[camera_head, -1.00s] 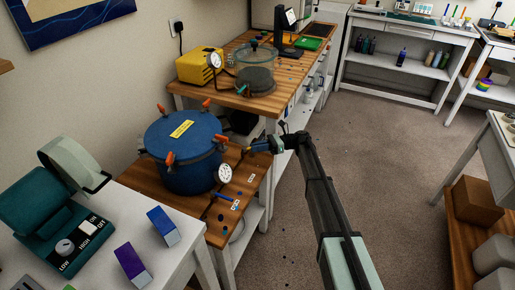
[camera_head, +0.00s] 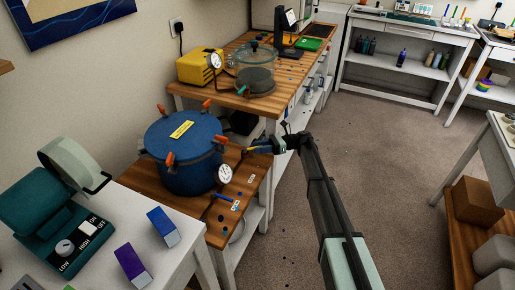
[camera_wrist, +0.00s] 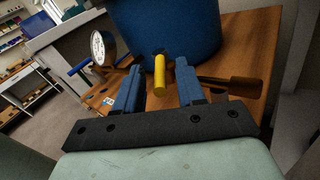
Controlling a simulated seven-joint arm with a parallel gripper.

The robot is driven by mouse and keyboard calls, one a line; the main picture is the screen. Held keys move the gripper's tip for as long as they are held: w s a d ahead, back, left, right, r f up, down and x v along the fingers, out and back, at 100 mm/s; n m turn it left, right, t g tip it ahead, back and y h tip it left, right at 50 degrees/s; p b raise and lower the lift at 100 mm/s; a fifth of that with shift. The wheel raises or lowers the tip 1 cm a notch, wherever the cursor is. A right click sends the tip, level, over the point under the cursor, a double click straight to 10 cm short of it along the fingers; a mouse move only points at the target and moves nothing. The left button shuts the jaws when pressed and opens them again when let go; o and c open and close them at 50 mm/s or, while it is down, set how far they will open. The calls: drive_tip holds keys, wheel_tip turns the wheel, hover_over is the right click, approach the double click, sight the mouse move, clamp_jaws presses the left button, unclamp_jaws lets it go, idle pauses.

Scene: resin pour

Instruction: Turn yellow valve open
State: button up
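The yellow valve handle (camera_wrist: 160,76) sticks out from the lower side of the blue pressure pot (camera_head: 184,152). In the wrist view it lies between the two blue fingers of my gripper (camera_wrist: 160,88), with a visible gap on each side. My gripper is open and seems to touch nothing. In the head view my gripper (camera_head: 258,149) is at the right side of the pot, above the low wooden bench. The valve is small and partly hidden by the gripper there.
A pressure gauge (camera_head: 224,173) and a blue-handled fitting (camera_head: 224,199) are on the pot's front side. Orange clamps (camera_head: 168,160) ring its lid. The pot stands on a wooden bench (camera_head: 152,182). Open floor lies right.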

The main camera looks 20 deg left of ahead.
drive_tip(key=v, duration=1.3)
